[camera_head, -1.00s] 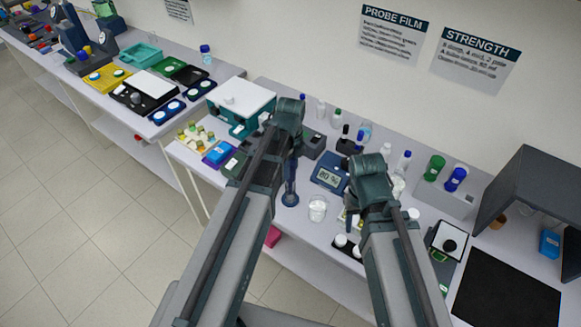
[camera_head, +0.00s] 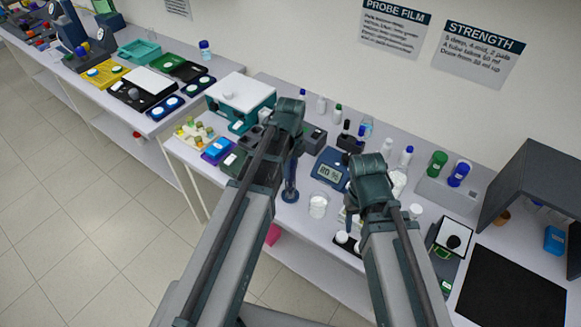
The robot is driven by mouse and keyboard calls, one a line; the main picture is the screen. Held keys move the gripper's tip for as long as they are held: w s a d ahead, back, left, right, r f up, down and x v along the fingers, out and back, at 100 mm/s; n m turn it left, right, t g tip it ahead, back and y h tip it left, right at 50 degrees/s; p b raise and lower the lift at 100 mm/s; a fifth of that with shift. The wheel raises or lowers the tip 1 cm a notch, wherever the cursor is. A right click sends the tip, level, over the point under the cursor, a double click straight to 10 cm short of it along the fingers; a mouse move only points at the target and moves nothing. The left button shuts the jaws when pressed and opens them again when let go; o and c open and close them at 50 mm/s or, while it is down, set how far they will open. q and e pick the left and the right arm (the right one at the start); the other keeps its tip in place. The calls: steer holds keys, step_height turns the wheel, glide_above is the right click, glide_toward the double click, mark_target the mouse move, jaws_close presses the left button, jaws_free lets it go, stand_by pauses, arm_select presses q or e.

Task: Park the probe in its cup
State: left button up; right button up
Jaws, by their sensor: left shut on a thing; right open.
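A blue meter (camera_head: 331,169) reading "80 %" stands on the bench between my two arms. A dark blue upright piece on a round foot (camera_head: 290,195) stands left of it, partly behind my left arm; I cannot tell whether it is the probe's cup. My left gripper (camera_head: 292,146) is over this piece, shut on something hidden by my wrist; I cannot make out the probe. My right gripper (camera_head: 366,182) is open, right of the meter, its fingers mostly hidden. A clear beaker (camera_head: 318,206) stands between the arms.
A white-topped teal box (camera_head: 241,93) stands left of my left arm. A rack with green and blue caps (camera_head: 447,194), a black mat (camera_head: 510,287) and a dark open cabinet (camera_head: 530,185) are on the right. Several bottles line the wall.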

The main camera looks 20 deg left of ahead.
arm_select(q)
steer(key=shift+f, duration=0.25)
steer(key=o, duration=1.2)
steer(key=shift+r, duration=0.1)
step_height(320, 180, up, 14)
steer(key=p, duration=1.3)
steer(key=shift+f, duration=0.2)
